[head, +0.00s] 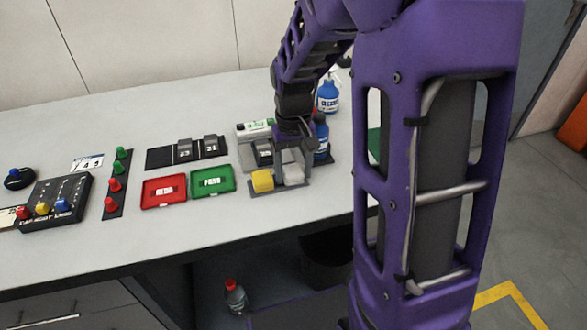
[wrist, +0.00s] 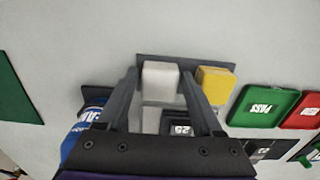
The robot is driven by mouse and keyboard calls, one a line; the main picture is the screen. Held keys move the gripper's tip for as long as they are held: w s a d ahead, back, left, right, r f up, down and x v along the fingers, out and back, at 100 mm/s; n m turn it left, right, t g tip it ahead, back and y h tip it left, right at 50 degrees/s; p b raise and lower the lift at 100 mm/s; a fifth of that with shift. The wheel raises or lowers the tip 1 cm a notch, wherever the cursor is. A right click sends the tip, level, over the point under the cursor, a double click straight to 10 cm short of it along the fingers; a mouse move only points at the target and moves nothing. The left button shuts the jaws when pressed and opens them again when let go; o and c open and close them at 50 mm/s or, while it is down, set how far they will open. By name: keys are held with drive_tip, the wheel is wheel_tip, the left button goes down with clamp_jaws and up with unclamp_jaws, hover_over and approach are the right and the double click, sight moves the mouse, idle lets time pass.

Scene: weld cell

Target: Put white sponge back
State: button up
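The white sponge (head: 293,175) rests on a dark grey mat (head: 262,191) near the front right of the table, just right of a yellow sponge (head: 262,181). My gripper (head: 294,166) is lowered over the white sponge. In the wrist view, the white sponge (wrist: 160,78) lies between the tips of my gripper (wrist: 160,74), one finger on each side. Narrow gaps appear beside it, so the gripper looks open around it. The yellow sponge also shows in the wrist view (wrist: 215,84), just right of the right finger.
Green (head: 212,181) and red (head: 164,190) trays lie left of the mat. A black rack (head: 160,158) with numbered blocks lies behind them. Blue bottles (head: 328,97) stand close behind and right of my gripper.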

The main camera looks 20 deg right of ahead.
sight(294, 172)
drive_tip(key=shift+o, duration=0.8)
wheel_tip(294, 172, up, 12)
drive_tip(key=p, duration=0.2)
drive_tip(key=shift+r+p, duration=0.2)
drive_tip(key=shift+p, duration=0.1)
